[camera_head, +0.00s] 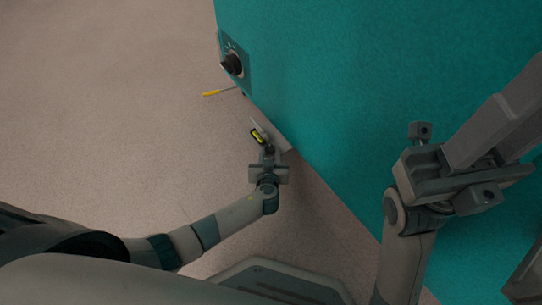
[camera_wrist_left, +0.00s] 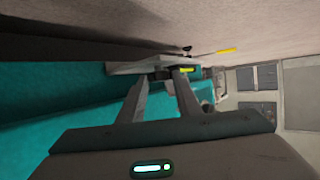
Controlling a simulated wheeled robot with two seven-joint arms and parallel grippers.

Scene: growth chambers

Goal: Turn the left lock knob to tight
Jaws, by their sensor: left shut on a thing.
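My left gripper (camera_head: 268,148) is low beside the near edge of the teal chamber. Its fingers are shut on a small dark part with a yellow marking (camera_head: 257,136), which seems to be the lock knob. A pale plate (camera_head: 281,141) sticks out beside it. In the left wrist view the fingers (camera_wrist_left: 166,80) reach a dark part next to a yellow mark (camera_wrist_left: 187,70). The fingers hide most of the held part, and I cannot read its turn position. My right gripper (camera_head: 440,172) is raised at the right, before the teal wall; its jaw gap is unclear.
The teal chamber (camera_head: 380,90) fills the upper right. A black dial (camera_head: 232,63) sits on a dark panel on it. A yellow-handled tool (camera_head: 211,93) lies beyond my left gripper; it also shows in the wrist view (camera_wrist_left: 227,50). The floor at left (camera_head: 100,110) is clear.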

